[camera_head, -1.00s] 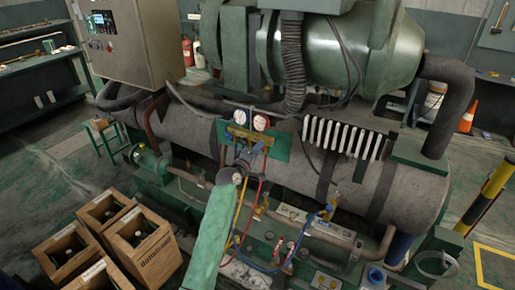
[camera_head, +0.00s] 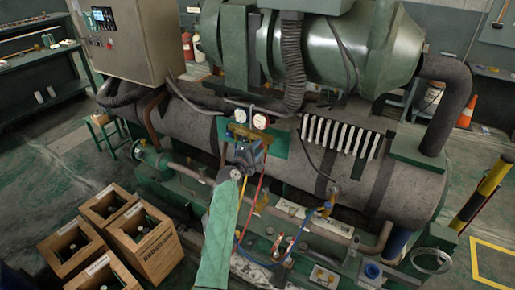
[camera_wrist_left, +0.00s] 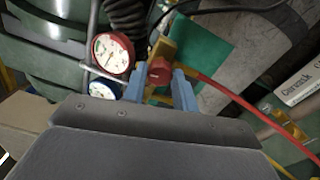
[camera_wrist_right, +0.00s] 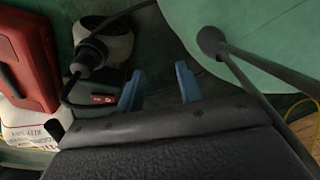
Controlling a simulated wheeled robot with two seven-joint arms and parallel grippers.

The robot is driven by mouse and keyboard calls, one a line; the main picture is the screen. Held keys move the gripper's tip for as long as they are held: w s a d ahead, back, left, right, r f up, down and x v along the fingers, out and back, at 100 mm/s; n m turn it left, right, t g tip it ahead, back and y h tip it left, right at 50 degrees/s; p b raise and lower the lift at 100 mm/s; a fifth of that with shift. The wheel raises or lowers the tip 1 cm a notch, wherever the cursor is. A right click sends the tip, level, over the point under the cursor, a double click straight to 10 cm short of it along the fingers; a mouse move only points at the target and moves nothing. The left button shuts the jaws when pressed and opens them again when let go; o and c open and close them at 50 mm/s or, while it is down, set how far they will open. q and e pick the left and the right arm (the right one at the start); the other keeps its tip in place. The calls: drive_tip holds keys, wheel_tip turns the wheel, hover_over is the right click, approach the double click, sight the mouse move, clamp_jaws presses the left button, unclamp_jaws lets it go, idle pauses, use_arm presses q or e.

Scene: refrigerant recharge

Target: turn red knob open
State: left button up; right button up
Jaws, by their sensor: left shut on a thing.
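The red knob (camera_wrist_left: 160,71) sits on the brass manifold (camera_wrist_left: 170,50) in the left wrist view, between the two blue fingers of my left gripper (camera_wrist_left: 160,84). The fingers press on both its sides. In the head view my left gripper (camera_head: 247,156) is at the manifold below the gauges and hides the knob. A red-rimmed gauge (camera_wrist_left: 112,54) and a blue-rimmed gauge (camera_wrist_left: 103,90) are left of the knob. My right gripper (camera_wrist_right: 160,88) shows only in the right wrist view, with its fingers apart and nothing between them.
Red hose (camera_head: 254,205) and other hoses hang below the manifold. The large grey tank (camera_head: 300,170) lies behind. Wooden crates (camera_head: 150,245) stand on the floor at lower left. A red case (camera_wrist_right: 28,55) and dark cables are near my right gripper.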

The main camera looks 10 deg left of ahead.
drive_tip(key=shift+s, duration=0.15)
use_arm(q)
drive_tip(key=o, duration=0.8)
drive_tip(key=shift+o, duration=0.8)
drive_tip(key=shift+s+a+f, duration=0.1)
drive_tip(key=shift+s, duration=0.1)
drive_tip(key=b+v, duration=0.3)
drive_tip(key=v, duration=0.4)
drive_tip(key=shift+s, duration=0.15)
use_arm(e)
drive_tip(key=w+a+r, duration=0.1)
drive_tip(key=w, duration=0.6)
drive_tip(key=shift+w+a+r+t, duration=0.25)
drive_tip(key=shift+w+t, duration=0.05)
drive_tip(key=shift+w, duration=0.1)
